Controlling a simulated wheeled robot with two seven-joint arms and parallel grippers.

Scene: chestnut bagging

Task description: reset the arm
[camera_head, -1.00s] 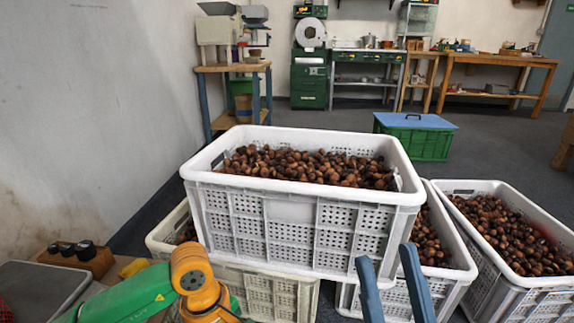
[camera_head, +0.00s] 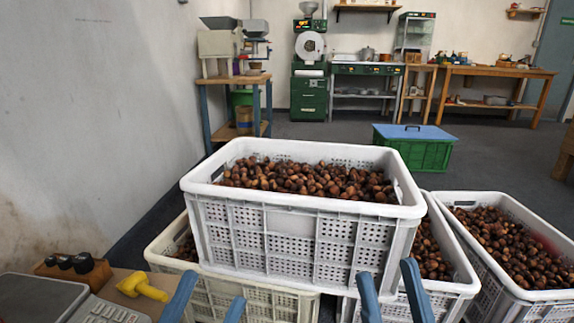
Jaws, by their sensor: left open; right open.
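My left gripper (camera_head: 207,304) shows as two blue fingers at the bottom edge, left of centre. The fingers are spread and nothing is between them. My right gripper (camera_head: 390,290) shows as two blue fingers at the bottom, right of centre, in front of the upper white crate. They are apart and empty. The rest of both arms is out of view.
A white crate (camera_head: 290,210) of chestnuts rests on lower crates. Another chestnut crate (camera_head: 533,296) stands at right. At lower left are a scale (camera_head: 35,297), a yellow tool (camera_head: 143,285) and a wooden block with black knobs (camera_head: 72,271). A green box (camera_head: 415,153) stands behind.

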